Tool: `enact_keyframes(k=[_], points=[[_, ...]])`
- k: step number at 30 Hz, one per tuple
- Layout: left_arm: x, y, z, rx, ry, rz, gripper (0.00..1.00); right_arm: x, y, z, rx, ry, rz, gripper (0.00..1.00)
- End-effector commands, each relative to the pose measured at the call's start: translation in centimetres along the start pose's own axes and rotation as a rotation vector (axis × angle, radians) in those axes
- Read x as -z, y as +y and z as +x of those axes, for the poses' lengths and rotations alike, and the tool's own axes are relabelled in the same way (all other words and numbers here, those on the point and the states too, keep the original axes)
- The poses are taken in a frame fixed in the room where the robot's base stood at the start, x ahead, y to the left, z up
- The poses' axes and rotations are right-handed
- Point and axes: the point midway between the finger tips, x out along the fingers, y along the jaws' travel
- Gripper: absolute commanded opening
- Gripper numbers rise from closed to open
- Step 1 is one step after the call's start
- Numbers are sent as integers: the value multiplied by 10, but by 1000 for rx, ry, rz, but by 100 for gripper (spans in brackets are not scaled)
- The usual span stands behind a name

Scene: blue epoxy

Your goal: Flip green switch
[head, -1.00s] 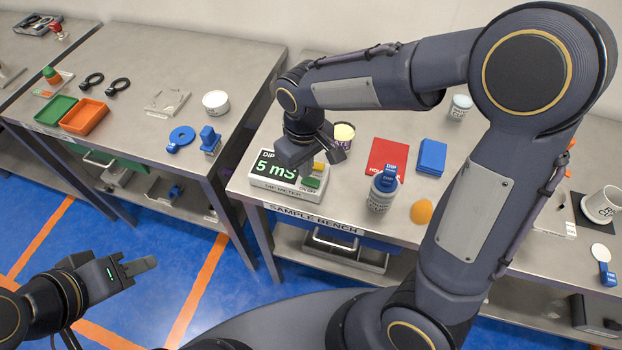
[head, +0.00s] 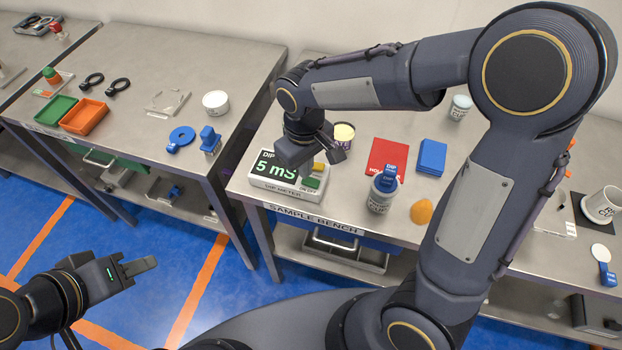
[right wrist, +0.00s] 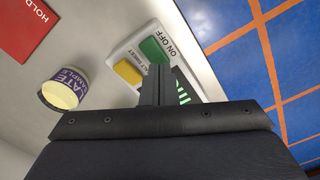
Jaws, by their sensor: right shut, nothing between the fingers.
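The green switch (head: 310,183) sits at the right end of a white dip meter (head: 264,189), by an ON OFF label. A yellow button (head: 320,168) is beside it, and the lit display (head: 274,169) reads 5 mS. My right gripper (head: 306,156) is over the meter, shut and empty. In the right wrist view its closed fingers (right wrist: 158,74) appear at the near edge of the green switch (right wrist: 153,49), next to the yellow button (right wrist: 128,72); I cannot tell whether they touch. My left gripper (head: 142,265) is over the floor, away from the benches; its finger gap is not clear.
The meter is near the front left edge of the sample bench (head: 232,184). A tub with a yellow top (head: 343,135) stands behind it.

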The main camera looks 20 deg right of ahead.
Motion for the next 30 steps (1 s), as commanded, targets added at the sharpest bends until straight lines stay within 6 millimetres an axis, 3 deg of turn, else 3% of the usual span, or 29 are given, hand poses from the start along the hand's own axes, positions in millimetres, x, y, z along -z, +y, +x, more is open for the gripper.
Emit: enact_keyframes(k=[30], points=[[-3,-3,6,0,0,0,36,0,0,9,0,0,0,0]])
